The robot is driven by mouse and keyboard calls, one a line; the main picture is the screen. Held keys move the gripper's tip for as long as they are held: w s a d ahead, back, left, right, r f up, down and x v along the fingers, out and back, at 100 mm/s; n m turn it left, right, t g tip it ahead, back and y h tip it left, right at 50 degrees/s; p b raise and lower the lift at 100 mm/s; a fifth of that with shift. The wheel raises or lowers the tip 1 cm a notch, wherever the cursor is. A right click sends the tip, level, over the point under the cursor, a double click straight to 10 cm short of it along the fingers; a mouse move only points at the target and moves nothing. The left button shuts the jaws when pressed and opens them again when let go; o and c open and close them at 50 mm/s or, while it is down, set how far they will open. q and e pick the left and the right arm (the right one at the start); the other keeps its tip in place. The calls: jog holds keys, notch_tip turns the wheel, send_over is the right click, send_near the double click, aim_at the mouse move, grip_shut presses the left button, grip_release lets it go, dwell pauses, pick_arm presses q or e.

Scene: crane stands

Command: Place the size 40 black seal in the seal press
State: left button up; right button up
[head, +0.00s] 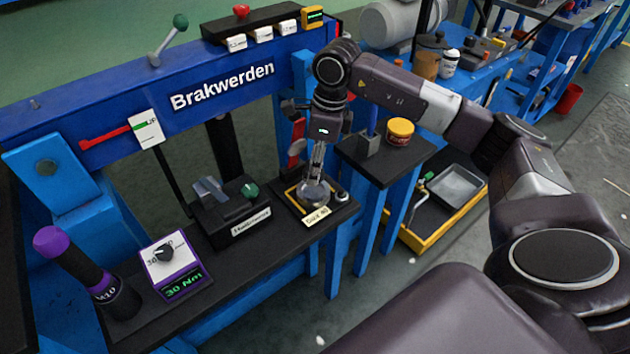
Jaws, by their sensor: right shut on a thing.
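My right gripper (317,176) reaches down over a small yellow-edged tray (293,197) on the dark shelf of the blue frame. A label (316,216) on the tray's front appears to read "Size 40". The gripper's fingers are shut on a small round piece low in the tray, which I take for the size 40 seal; the fingers partly hide it and its colour is hard to tell. A dark device (222,207) with a green knob and a white label stands left of the tray; I cannot tell if it is the seal press. My left gripper is out of view.
A purple-topped tool (90,268) and a purple-edged dial box (172,262) stand at the shelf's left. A yellow-lidded jar (399,131) stands on the small black table (375,164) close to my right arm. The blue "Brakwerden" beam (225,90) runs behind the shelf.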

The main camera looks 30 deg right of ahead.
aim_at(314, 194)
notch_tip(314, 194, down, 4)
jog(key=shift+f, duration=0.25)
pick_arm(q)
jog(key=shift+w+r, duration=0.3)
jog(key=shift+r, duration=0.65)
jog(key=shift+b, duration=0.3)
pick_arm(e)
jog(key=shift+s+f, duration=0.1)
jog(key=shift+f, duration=0.3)
jog(key=shift+s+a+f+b, duration=0.15)
jog(key=shift+f+b, duration=0.1)
jog(key=shift+b, duration=0.15)
jog(key=o, duration=0.8)
jog(key=shift+c, duration=0.2)
jog(key=shift+o, duration=1.3)
jog(key=shift+f, duration=0.15)
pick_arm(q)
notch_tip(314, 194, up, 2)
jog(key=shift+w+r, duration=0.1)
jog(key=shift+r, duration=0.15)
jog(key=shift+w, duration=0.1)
